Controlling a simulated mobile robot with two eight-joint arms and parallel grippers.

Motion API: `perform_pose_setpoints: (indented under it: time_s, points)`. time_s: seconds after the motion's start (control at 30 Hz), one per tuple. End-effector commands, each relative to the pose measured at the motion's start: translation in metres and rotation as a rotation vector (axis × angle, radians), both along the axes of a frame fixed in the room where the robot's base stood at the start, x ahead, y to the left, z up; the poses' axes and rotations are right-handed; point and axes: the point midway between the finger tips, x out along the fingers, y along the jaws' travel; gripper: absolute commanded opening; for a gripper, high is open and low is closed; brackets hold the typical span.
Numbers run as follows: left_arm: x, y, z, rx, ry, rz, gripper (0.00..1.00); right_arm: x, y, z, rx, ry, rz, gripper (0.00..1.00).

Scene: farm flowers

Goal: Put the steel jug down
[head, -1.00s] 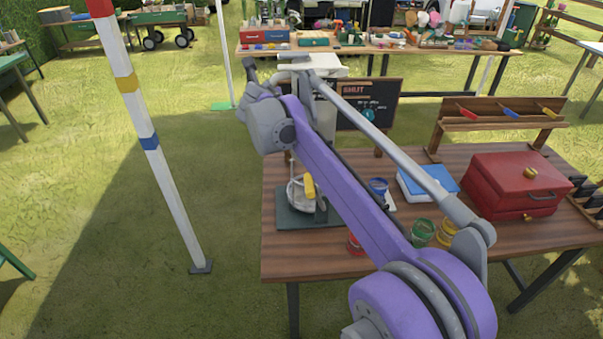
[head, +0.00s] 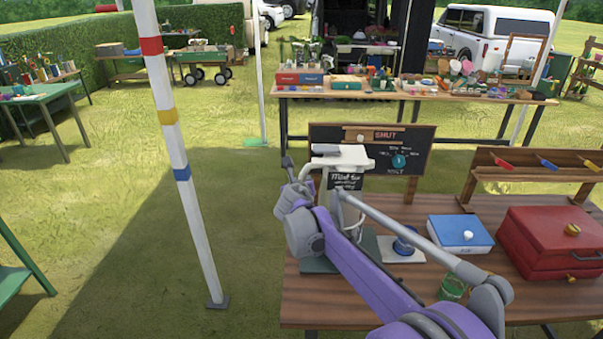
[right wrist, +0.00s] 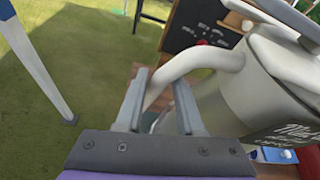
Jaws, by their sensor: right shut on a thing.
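The steel jug (head: 349,203) is pale grey with a dark lettered label and a flat light top. It stands out in front of the chalkboard, above the left part of the wooden table, and looks upright in the head view. My right gripper (head: 306,190) is at its left side. In the right wrist view the jug (right wrist: 262,85) fills the right side, and its curved handle passes between the fingers of my right gripper (right wrist: 158,100), which are shut on it. The jug's base is hidden behind my arm, so I cannot tell if it touches anything. My left gripper is out of view.
A dark green mat (head: 318,264) lies at the table's left end. A white board with a blue round item (head: 404,245), a blue-topped box (head: 460,232), a green jar (head: 452,287) and a red toolbox (head: 556,240) stand to the right. The chalkboard (head: 425,150) stands behind.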

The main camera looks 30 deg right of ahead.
Motion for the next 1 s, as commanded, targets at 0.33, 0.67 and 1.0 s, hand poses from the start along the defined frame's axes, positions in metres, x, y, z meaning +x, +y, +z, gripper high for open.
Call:
perform_pose_setpoints:
  time_s: [0.33,0.67,1.0]
  points:
    - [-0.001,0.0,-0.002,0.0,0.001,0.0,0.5,0.0,0.0,-0.034,-0.008,0.002,0.004,0.0]
    - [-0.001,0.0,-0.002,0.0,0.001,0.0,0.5,0.0,0.0,-0.038,-0.008,0.002,0.004,0.0]
    - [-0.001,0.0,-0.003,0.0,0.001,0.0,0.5,0.0,0.0,-0.041,0.0,0.0,0.0,0.67]
